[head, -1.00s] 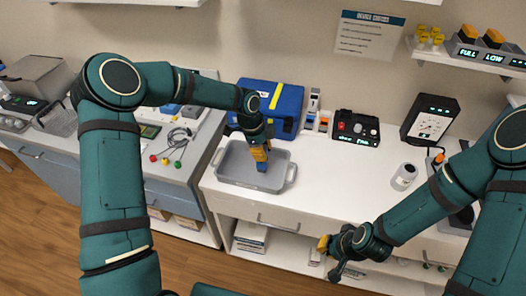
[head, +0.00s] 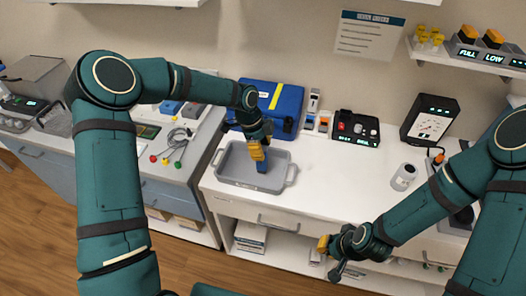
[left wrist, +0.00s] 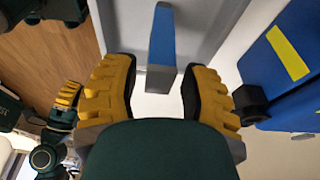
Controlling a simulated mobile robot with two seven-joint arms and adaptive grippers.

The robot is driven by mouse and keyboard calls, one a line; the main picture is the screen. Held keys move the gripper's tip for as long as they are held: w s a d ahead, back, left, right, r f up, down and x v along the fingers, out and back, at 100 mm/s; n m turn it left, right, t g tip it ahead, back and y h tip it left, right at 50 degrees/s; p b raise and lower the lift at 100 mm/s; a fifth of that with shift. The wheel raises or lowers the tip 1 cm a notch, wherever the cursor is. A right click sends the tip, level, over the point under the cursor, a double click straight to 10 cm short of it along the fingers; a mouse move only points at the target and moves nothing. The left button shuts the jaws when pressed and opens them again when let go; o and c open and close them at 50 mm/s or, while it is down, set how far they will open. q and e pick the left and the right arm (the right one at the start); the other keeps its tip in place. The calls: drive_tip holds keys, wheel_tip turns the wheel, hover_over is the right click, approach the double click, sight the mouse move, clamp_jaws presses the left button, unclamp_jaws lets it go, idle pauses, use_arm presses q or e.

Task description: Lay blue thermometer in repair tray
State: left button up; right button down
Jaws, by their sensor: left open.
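The blue thermometer (head: 263,166) is at the grey repair tray (head: 240,183), right under my left gripper (head: 260,158). In the left wrist view the thermometer (left wrist: 161,38) is a long blue bar with a grey end face, between the yellow finger pads of my left gripper (left wrist: 155,95). Gaps show on both sides of it, so the gripper is open around it. I cannot tell whether the thermometer lies flat or stands tilted. The tray (left wrist: 205,20) also shows beneath it. My right gripper (head: 333,257) hangs away from the tray before the counter front, fingers apart and empty.
A blue case with a yellow stripe (head: 283,98) stands close behind the tray, and near the left gripper in the wrist view (left wrist: 290,55). The counter between (head: 335,180) is clear.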

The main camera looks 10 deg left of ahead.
use_arm(q)
drive_tip(key=v, duration=1)
drive_tip(key=shift+r, duration=0.2)
use_arm(e)
drive_tip(key=shift+r, duration=0.15)
use_arm(q)
drive_tip(key=shift+s+f, duration=0.1)
use_arm(e)
drive_tip(key=shift+s, duration=0.15)
